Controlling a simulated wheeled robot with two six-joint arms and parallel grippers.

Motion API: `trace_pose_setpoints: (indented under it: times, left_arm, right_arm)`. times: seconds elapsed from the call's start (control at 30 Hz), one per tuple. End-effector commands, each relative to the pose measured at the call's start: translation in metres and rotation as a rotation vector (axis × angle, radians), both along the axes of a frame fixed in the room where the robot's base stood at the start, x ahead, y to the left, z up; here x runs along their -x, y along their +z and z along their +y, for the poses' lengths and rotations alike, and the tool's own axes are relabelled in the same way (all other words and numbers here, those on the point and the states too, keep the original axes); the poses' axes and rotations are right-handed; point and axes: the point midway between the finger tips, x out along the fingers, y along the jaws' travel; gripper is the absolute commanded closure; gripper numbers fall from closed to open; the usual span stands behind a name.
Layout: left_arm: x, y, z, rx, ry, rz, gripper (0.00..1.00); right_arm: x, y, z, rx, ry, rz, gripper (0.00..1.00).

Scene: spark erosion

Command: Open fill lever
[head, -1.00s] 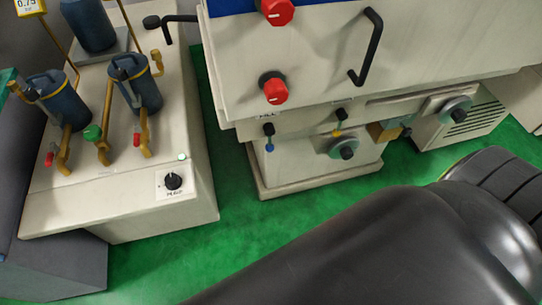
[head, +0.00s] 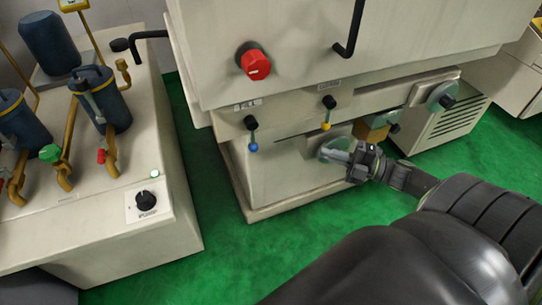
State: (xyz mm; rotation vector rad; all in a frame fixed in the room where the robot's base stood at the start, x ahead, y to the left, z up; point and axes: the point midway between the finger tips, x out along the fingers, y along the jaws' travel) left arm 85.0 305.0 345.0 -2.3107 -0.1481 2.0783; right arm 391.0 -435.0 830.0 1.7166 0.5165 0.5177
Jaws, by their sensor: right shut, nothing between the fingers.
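The fill lever (head: 252,135) is on the front of the machine tank, beside a small label that seems to read FILL. It has a black pivot on top and hangs down to a blue tip. My right gripper (head: 336,153) is shut and empty. It points left, in front of the round grey handwheel (head: 327,144) and partly hiding it, to the right of and a little below the fill lever. I cannot tell whether it touches the handwheel. My left gripper is out of view.
A similar lever with a yellow tip (head: 327,114) is right of the fill lever. A red knob (head: 255,62) and a black handle (head: 351,30) are above. A filter unit (head: 80,225) stands at left. Green floor (head: 215,265) is clear between them.

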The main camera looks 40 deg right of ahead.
Motion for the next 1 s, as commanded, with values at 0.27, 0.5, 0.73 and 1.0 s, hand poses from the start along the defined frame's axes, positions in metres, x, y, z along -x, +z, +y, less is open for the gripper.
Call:
trace_pose_setpoints:
  times: [0.27, 0.5, 0.73, 1.0]
  left_arm:
    - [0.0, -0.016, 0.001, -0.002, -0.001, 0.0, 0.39]
    - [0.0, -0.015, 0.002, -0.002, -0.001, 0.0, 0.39]
    - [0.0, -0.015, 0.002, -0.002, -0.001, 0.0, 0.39]
    - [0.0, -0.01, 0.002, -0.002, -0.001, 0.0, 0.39]
  right_arm:
    - [0.016, 0.028, 0.033, 0.072, 0.21, -0.123, 1.0]
    - [0.017, 0.03, 0.034, 0.073, 0.216, -0.127, 1.0]
    - [0.012, 0.031, 0.04, 0.071, 0.216, -0.129, 1.0]
    - [-0.02, 0.038, 0.076, 0.068, 0.213, -0.133, 1.0]
